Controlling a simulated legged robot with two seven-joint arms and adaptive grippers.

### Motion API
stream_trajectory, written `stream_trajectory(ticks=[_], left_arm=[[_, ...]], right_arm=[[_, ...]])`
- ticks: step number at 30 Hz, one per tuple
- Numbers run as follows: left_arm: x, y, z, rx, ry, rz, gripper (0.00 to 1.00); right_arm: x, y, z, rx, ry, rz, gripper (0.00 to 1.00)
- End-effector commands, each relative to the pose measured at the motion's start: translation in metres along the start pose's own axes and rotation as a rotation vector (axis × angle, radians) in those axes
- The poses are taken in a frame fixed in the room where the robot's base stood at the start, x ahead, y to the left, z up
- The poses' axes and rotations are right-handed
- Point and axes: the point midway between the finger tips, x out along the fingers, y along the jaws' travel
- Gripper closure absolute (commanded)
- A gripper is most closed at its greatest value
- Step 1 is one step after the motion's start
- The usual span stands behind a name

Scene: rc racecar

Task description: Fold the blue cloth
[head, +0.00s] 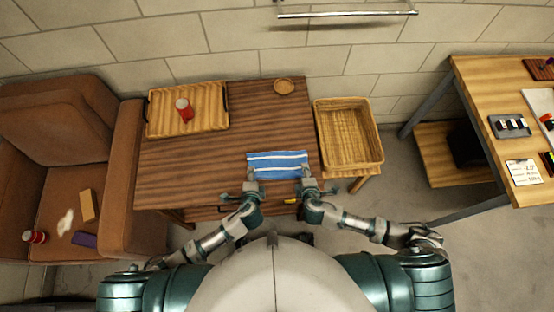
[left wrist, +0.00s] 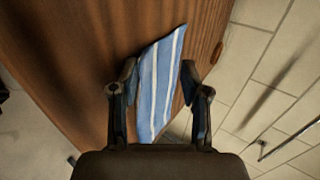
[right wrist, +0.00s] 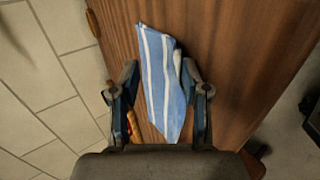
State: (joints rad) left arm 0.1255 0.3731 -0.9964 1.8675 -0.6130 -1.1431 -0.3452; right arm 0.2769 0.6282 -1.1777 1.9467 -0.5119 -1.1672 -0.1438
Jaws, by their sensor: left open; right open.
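The blue cloth (head: 278,164) with white stripes lies on the front right part of the wooden table (head: 215,158). It is a wide strip in the head view. My left gripper (head: 252,183) is at the cloth's front left corner and my right gripper (head: 308,181) at its front right corner. In the left wrist view the cloth (left wrist: 160,80) lies between the open fingers of my left gripper (left wrist: 158,78). In the right wrist view the cloth (right wrist: 160,75) lies between the open fingers of my right gripper (right wrist: 160,78). I cannot tell whether the fingers touch it.
A tray (head: 160,122) with a red can (head: 184,109) stands at the table's back left. A round coaster (head: 284,86) lies at the back. A wicker basket (head: 348,163) stands right of the table. A small yellow thing (head: 291,201) shows by the front edge. A brown armchair (head: 65,130) is left.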

Motion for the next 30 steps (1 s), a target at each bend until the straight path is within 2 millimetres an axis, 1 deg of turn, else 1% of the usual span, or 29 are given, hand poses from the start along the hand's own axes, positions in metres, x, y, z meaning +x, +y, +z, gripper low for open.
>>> stream_trajectory(ticks=[3, 5, 10, 18, 21, 25, 30], left_arm=[[-0.002, -0.001, 0.000, -0.001, 0.001, 0.000, 0.54], [-0.007, -0.004, -0.001, -0.002, 0.001, 0.000, 0.54], [-0.031, -0.019, 0.000, -0.003, 0.002, 0.000, 0.54], [-0.077, -0.031, -0.001, -0.002, 0.002, 0.001, 0.54], [-0.091, -0.036, -0.001, -0.002, 0.002, 0.000, 0.54], [-0.100, -0.038, 0.000, 0.000, 0.000, 0.001, 0.54], [-0.101, -0.038, 0.000, 0.000, -0.001, 0.001, 0.54]], right_arm=[[-0.002, 0.001, 0.000, 0.001, 0.000, 0.000, 0.54], [-0.007, 0.004, 0.000, 0.002, 0.002, 0.000, 0.54], [-0.032, 0.019, 0.000, 0.003, 0.003, 0.000, 0.54], [-0.077, 0.031, 0.000, 0.002, 0.002, -0.001, 0.54], [-0.091, 0.035, -0.001, 0.002, 0.003, -0.002, 0.54], [-0.100, 0.038, 0.000, 0.000, 0.000, -0.001, 0.54], [-0.101, 0.039, 0.001, 0.000, -0.001, -0.001, 0.54]])
